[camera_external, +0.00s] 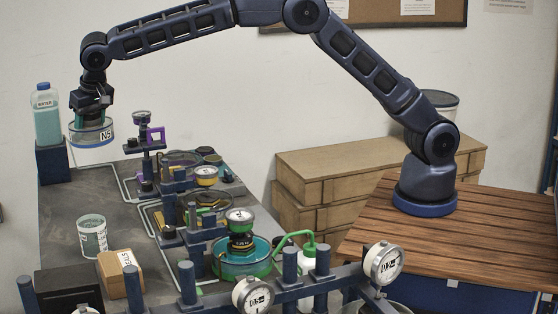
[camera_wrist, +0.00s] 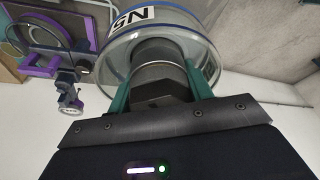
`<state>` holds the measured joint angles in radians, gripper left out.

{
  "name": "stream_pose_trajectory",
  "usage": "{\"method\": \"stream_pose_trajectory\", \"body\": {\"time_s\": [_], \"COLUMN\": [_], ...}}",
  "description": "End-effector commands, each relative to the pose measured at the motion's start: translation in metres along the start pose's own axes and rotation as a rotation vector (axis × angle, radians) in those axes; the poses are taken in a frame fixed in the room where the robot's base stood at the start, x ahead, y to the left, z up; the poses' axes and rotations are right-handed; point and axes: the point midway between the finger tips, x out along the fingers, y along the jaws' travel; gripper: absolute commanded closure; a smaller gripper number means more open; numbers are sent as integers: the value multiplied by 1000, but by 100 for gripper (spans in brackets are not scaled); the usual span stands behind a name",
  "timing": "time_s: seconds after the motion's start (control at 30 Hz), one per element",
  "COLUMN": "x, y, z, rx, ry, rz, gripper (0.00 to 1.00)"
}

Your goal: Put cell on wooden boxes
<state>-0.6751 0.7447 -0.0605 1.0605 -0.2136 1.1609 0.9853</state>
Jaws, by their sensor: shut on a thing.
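The cell is a short round glass-like container with a blue rim and an "N5" label (camera_external: 92,134). My gripper (camera_external: 92,118) is shut on its top and holds it above the far left end of the grey bench. The wooden boxes (camera_external: 330,180) are stacked against the wall at the centre right, well away from the cell.
A blue-capped water bottle (camera_external: 47,117) stands on a dark block just left of the cell. A purple-clamped stand (camera_external: 148,140), gauges and round vessels (camera_external: 240,255) crowd the bench's right side. A measuring cup (camera_external: 92,236) and a tan box (camera_external: 119,272) stand near the front.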

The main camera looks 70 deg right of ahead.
Motion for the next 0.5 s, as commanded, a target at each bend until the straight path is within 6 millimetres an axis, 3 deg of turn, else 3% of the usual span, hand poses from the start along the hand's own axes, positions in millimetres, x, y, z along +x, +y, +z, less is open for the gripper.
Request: {"method": "stream_pose_trajectory", "body": {"time_s": [0.3,0.5], "x": [-42,-36], "y": [0,18], "z": [-13,-30], "rx": [1,28], "ry": [3,2], "rz": [-4,8], "gripper": [100,100]}}
